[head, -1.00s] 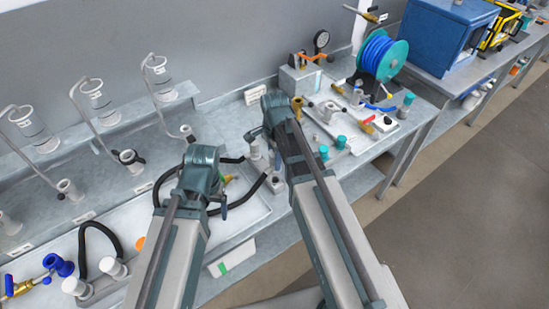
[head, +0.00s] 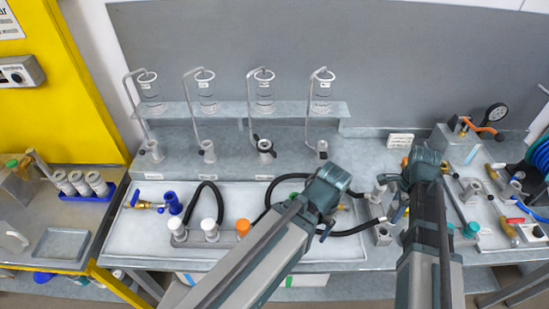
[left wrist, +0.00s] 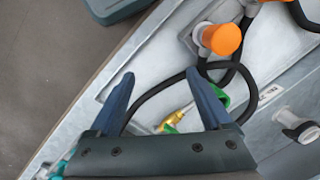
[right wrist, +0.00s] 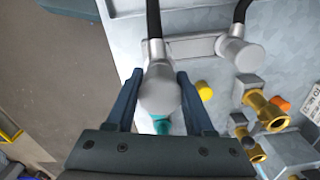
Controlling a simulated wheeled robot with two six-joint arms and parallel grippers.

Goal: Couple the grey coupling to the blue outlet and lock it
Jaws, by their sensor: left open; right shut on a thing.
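My right gripper (right wrist: 158,78) is shut on the front grey coupling (right wrist: 160,97), with a finger on each side and a black hose at its far end. In the head view this coupling (head: 383,235) is beside my right fingertips, low over the bench; I cannot tell whether it still rests in its holder. A second grey coupling (right wrist: 240,55) stands beside it. The blue outlet (head: 172,203), with a brass valve (head: 148,205), is at the left end of the tray, far from that gripper. My left gripper (left wrist: 160,72) is open and empty above the tray's right part.
White-capped fittings (head: 209,228) and an orange-capped one (head: 243,227) stand in a row near the blue outlet. A black hose and a brass valve with green (left wrist: 174,120) lie under my left gripper. Glass cylinders (head: 264,92) line the back shelf. The left tray surface (head: 130,235) is clear.

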